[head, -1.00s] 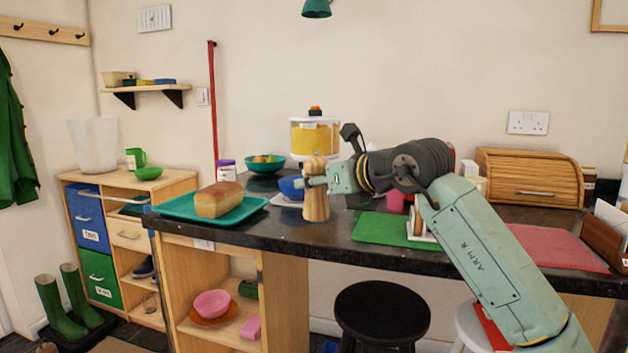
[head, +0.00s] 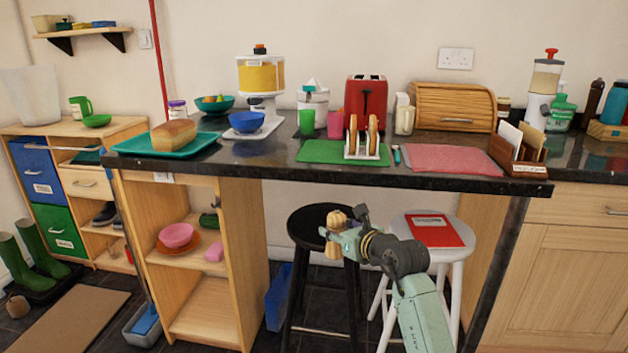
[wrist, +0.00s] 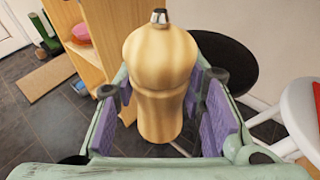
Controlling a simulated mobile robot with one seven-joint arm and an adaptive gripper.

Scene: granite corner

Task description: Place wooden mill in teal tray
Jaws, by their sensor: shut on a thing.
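The wooden mill (head: 334,219) is light wood with a rounded top. My gripper (head: 338,238) is shut on it and holds it upright in front of the black stool, below the height of the counter top. In the wrist view the mill (wrist: 160,85) stands between the purple pads of my gripper (wrist: 168,110), with a metal knob on its top. The teal tray (head: 132,146) lies at the left end of the dark counter, up and to the left of my gripper. A loaf of bread (head: 174,134) sits on it.
The dark counter (head: 270,165) has its front edge between my gripper and the tray. A black stool (head: 312,222) and a white stool with a red book (head: 440,230) stand near my arm.

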